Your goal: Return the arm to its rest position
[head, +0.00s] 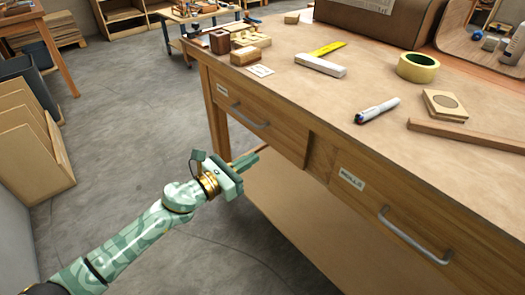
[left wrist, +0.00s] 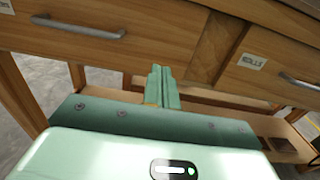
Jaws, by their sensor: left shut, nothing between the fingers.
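My left arm comes in from the lower left of the head view. My left gripper (head: 249,160) is beside the front of the wooden workbench (head: 440,160), below the level of its drawers. The left wrist view shows its green fingers (left wrist: 162,84) pressed together, with nothing between them. In that view the fingers point toward the bench front below the drawers. Whether the fingertips touch the bench I cannot tell. My right gripper does not show in either view.
The bench has a left drawer (head: 245,117) and a right drawer (head: 400,215), both shut, with metal handles. On top are a tape roll (head: 417,67), a marker (head: 377,110) and a yellow-and-white square tool (head: 320,64). Grey floor (head: 130,130) is free left of the bench.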

